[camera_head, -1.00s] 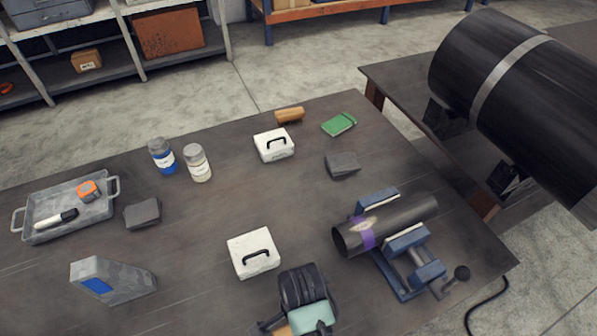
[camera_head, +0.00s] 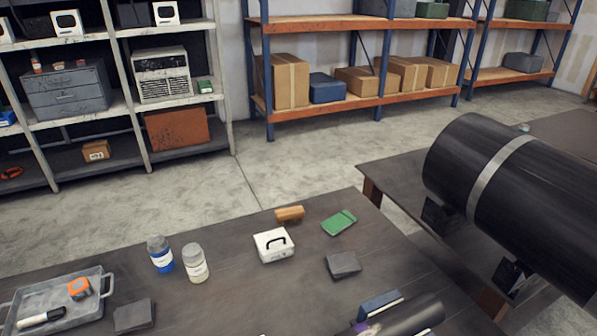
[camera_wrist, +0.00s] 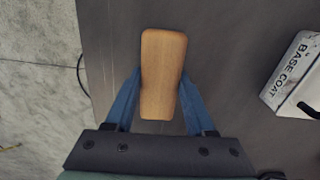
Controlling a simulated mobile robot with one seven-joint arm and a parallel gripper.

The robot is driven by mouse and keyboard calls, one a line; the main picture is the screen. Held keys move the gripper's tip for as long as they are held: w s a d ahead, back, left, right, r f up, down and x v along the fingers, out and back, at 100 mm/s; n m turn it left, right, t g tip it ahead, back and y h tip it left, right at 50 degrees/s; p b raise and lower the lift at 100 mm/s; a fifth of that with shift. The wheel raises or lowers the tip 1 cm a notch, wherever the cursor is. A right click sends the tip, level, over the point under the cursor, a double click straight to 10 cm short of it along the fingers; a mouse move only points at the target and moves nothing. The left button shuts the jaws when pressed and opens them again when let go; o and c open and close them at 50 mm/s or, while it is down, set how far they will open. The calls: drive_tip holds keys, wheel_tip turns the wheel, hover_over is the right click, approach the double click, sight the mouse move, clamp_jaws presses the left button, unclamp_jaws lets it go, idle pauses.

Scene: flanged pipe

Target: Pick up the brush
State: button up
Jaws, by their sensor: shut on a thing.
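In the wrist view my gripper (camera_wrist: 160,98) has its blue fingers closed against both sides of a tan wooden block, the brush (camera_wrist: 162,70). Its smooth wooden back faces the camera, and any bristles are hidden. It is over the dark table (camera_wrist: 215,60), near the table's edge. I cannot tell whether it touches the tabletop. My gripper is out of the head view. A similar wooden block (camera_head: 289,214) lies near the table's far edge in the head view.
A white "BASE COAT" box (camera_wrist: 294,75) stands right of the gripper. In the head view, a white case (camera_head: 273,245), green pad (camera_head: 339,222), two jars (camera_head: 160,254), tray (camera_head: 98,282) and clamped pipe (camera_head: 405,318) occupy the table. A large black cylinder (camera_head: 515,190) is at right.

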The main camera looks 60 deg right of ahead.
clamp_jaws()
drive_tip(key=shift+r+b, duration=0.3)
drive_tip(key=shift+r, duration=4.75)
